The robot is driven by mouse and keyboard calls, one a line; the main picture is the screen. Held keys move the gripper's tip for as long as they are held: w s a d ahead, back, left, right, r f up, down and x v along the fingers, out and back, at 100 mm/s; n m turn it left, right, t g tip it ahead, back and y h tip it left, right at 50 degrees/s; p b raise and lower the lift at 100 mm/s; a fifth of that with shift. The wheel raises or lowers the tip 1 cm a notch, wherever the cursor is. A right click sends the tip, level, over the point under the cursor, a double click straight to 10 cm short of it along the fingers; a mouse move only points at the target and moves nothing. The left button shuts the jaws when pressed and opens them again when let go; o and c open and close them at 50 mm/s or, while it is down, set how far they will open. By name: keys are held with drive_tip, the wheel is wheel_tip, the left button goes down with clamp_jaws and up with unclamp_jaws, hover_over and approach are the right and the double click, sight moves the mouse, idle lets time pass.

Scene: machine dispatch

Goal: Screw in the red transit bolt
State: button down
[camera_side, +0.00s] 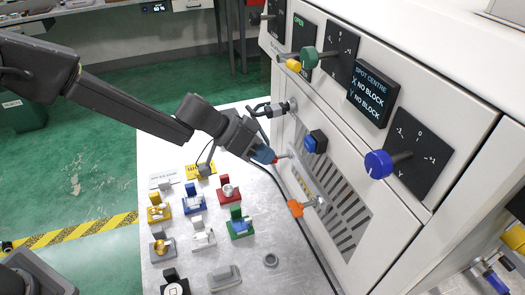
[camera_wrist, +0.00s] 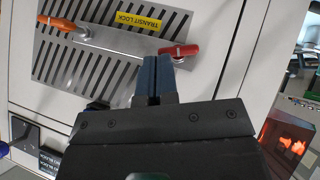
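The red transit bolt (camera_wrist: 184,49) sits at the right end of a metal bar on the slotted panel in the wrist view. Its red handle lies just beyond and right of my fingertips. In the side view only a little red of the bolt (camera_side: 277,160) shows beside my gripper (camera_side: 263,154). My gripper (camera_wrist: 156,79) has its two blue fingers side by side with only a thin dark line between them, and nothing shows held there. Whether the fingertips touch the handle is not clear.
An orange-handled bolt (camera_wrist: 62,24) is at the bar's other end. A yellow TRANSIT LOCK label (camera_wrist: 138,19) is above the bar. Knobs, including a blue one (camera_side: 378,164), stick out of the machine front. Several colored fixtures stand on the table (camera_side: 285,278) below my gripper.

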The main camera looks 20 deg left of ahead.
drive_tip(key=shift+s+d+f, duration=0.5)
drive_tip(key=shift+s+f, duration=0.2)
drive_tip(key=shift+f, duration=0.05)
idle(0.5)
drive_tip(key=shift+w+a, duration=0.1)
drive_tip(key=s+a+r+y, duration=0.1)
drive_tip(key=s+a+r, duration=0.4)
drive_tip(key=r, duration=0.3)
drive_tip(key=s+a+r, duration=0.4)
drive_tip(key=r, duration=0.3)
drive_tip(key=s+a+n+t+y, duration=0.1)
drive_tip(key=s+a+n+y, duration=0.6)
drive_tip(key=s+a, duration=0.9)
drive_tip(key=shift+s+f+t+y, duration=0.3)
drive_tip(key=shift+s+f+y, duration=0.15)
drive_tip(key=shift+s+y, duration=0.15)
